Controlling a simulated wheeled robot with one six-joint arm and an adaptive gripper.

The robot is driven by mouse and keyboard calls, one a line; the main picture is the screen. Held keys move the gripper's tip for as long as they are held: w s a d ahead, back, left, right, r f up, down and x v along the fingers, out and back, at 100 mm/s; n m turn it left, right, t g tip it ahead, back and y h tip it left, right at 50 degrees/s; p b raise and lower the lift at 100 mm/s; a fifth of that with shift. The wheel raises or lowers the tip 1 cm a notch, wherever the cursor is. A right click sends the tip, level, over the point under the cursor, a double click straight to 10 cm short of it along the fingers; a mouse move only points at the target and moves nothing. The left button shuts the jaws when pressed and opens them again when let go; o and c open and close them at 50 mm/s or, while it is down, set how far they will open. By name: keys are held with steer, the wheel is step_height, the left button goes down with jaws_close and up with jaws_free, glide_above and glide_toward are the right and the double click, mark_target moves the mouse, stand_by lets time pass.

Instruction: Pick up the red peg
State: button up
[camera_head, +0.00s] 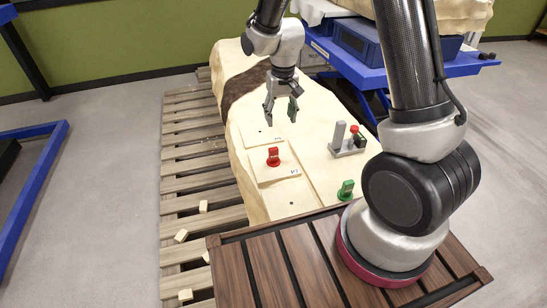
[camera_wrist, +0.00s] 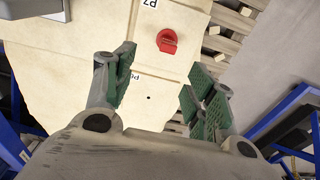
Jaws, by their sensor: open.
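The red peg (camera_head: 273,157) stands upright on a pale panel with a printed label, on top of the large cream block. It also shows in the wrist view (camera_wrist: 167,41), at the top, beyond my fingertips and a little right of the middle. My gripper (camera_head: 281,112) is open and empty above the block, behind the peg in the head view. Its green-padded fingers (camera_wrist: 160,85) are spread wide in the wrist view, and the peg is apart from them.
A green peg (camera_head: 346,190) stands at the block's near right. A grey fixture (camera_head: 348,142) with a post and a red part stands to the right. A wooden pallet (camera_head: 190,200) carries the block. A blue cart (camera_head: 375,70) with bins stands behind.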

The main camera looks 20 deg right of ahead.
glide_above(273, 148)
steer(key=shift+g, duration=0.3)
steer(key=f, duration=0.8)
steer(key=shift+a, duration=0.4)
steer(key=f, duration=0.4)
steer(key=d+f, duration=0.1)
steer(key=f, duration=0.2)
steer(key=shift+f, duration=0.1)
steer(key=c, duration=1.1)
